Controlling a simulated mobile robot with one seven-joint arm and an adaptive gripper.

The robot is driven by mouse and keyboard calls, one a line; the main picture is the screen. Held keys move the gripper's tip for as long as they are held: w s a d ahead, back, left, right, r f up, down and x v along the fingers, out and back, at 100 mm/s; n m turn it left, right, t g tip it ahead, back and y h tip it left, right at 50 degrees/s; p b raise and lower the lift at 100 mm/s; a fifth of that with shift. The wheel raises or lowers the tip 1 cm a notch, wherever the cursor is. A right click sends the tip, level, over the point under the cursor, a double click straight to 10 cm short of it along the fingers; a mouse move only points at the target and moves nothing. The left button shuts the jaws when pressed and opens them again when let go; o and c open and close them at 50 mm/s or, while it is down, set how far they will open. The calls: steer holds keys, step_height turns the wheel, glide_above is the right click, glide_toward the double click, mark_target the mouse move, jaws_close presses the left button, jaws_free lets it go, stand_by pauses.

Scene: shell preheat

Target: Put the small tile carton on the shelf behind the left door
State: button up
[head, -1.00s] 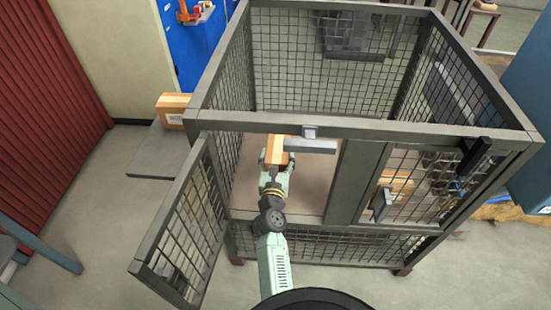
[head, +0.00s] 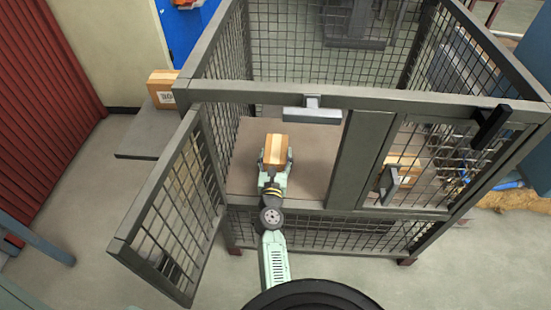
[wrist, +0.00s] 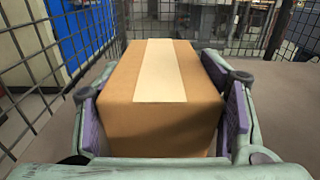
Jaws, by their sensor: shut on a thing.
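The small tile carton (head: 276,150) is brown with a pale tape strip. My gripper (head: 275,160) is shut on it, one finger on each side. In the wrist view the carton (wrist: 160,110) sits between the purple pads of my gripper (wrist: 162,112). It is inside the left doorway of the mesh cage, over the brown shelf (head: 245,180). I cannot tell whether its underside touches the shelf. The left door (head: 170,215) is a mesh panel swung open toward the front left.
The right door (head: 425,165) is shut, with another carton (head: 388,180) behind its mesh. A labelled carton (head: 162,88) stands on a grey platform (head: 148,140) left of the cage. The cage's top bar (head: 370,98) and a latch bar (head: 311,114) cross above the doorway.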

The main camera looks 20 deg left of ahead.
steer(key=shift+r, duration=0.15)
steer(key=o, duration=0.9)
steer(key=shift+f, duration=0.3)
steer(key=o, duration=0.4)
steer(key=shift+o, duration=0.2)
steer(key=shift+r, duration=0.15)
